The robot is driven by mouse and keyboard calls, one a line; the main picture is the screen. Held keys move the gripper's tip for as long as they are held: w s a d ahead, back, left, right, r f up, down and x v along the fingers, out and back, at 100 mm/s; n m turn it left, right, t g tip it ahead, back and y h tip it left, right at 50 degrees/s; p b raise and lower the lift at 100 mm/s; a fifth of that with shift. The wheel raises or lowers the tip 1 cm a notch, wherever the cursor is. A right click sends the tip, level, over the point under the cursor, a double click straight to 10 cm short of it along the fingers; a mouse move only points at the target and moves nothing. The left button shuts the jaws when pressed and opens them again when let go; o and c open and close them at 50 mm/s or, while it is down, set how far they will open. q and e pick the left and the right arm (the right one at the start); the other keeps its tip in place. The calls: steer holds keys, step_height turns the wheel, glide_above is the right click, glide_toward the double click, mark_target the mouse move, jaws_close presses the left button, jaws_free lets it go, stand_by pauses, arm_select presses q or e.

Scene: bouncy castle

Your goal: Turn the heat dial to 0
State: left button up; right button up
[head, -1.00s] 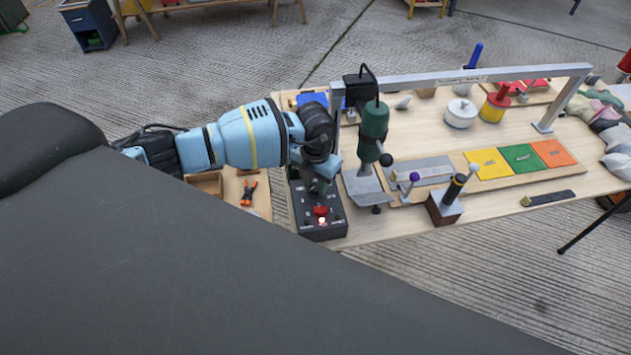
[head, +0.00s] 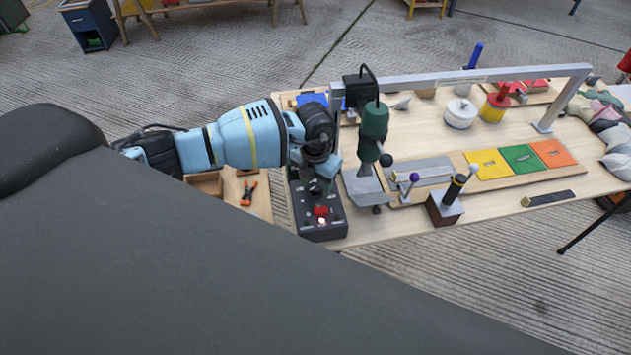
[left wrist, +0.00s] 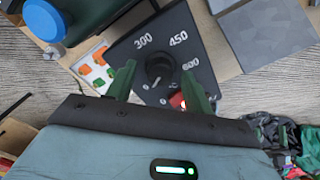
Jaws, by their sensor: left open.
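The heat dial (left wrist: 158,68) is a round black knob on a dark panel with white marks 300, 450 and 600. A small white mark shows at its lower edge; I cannot tell for sure where it points. My left gripper (left wrist: 158,85) is open, its two green fingers either side of the dial in the picture; contact cannot be told. In the head view my left gripper (head: 318,180) is over the black control box (head: 322,232) and hides the dial. A red switch (left wrist: 177,100) is beside the dial, partly behind a finger. My right gripper is not in view.
A green drill-like tool (head: 374,130) on a stand is close to the right of my gripper. A grey metal frame (head: 470,76) spans the wooden table. A handled block (head: 445,207) stands near the front edge. Orange-handled pliers (head: 249,192) lie at left.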

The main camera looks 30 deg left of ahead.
mark_target(316, 187)
arm_select(q)
step_height(316, 187, up, 8)
steer(key=shift+f, duration=0.1)
stand_by(0.4)
